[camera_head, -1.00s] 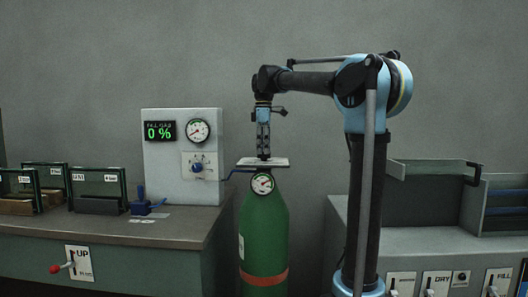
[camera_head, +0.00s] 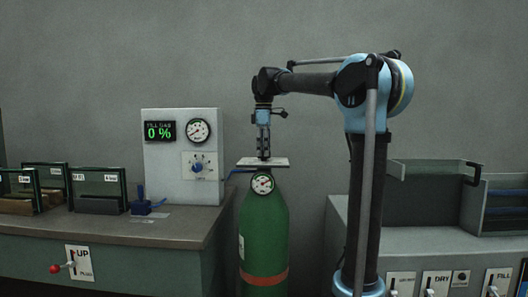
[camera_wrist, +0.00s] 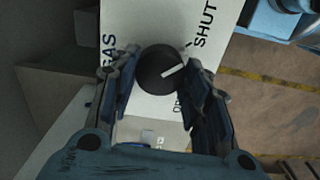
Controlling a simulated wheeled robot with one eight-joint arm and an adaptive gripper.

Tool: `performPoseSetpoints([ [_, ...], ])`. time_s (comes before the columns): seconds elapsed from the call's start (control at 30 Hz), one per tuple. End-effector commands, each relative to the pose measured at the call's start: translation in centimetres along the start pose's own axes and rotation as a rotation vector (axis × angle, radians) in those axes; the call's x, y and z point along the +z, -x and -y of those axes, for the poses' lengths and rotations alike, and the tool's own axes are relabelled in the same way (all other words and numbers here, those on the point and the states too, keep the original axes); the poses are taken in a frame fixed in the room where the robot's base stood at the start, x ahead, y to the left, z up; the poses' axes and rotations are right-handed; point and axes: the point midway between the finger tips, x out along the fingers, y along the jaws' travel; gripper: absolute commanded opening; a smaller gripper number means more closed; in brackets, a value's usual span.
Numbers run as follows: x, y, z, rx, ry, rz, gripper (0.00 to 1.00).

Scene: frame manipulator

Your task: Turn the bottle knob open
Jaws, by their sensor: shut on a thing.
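The green gas bottle (camera_head: 264,225) stands upright between two benches, with a white plate (camera_head: 250,163) on top. In the wrist view the plate (camera_wrist: 148,22) reads "GAS" and "SHUT", with a third label partly hidden that begins "OP". The round black knob (camera_wrist: 157,69) sits on the plate. Its white line points right and slightly up, between "SHUT" and the partly hidden label. My gripper (camera_wrist: 160,72) is shut on the knob, one finger on each side. In the head view my gripper (camera_head: 263,154) points straight down onto the plate, and the knob is hidden between its fingers.
A dial (camera_head: 262,184) is on the bottle's front. The left bench (camera_head: 120,232) holds a panel (camera_head: 165,190) with a "0 %" display, a gauge and a blue knob, plus racks and a blue clamp. The right bench (camera_head: 430,241) has an open bin and labelled levers.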

Motion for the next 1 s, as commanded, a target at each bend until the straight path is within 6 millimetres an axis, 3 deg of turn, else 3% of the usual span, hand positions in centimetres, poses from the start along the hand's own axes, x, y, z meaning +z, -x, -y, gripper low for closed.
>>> performPoseSetpoints([
  [0.27,0.0,0.05,-0.24,0.004,-0.169,-0.001,0.19],
  [1.0,0.07,0.07,-0.42,0.006,-0.868,-0.003,0.2],
])
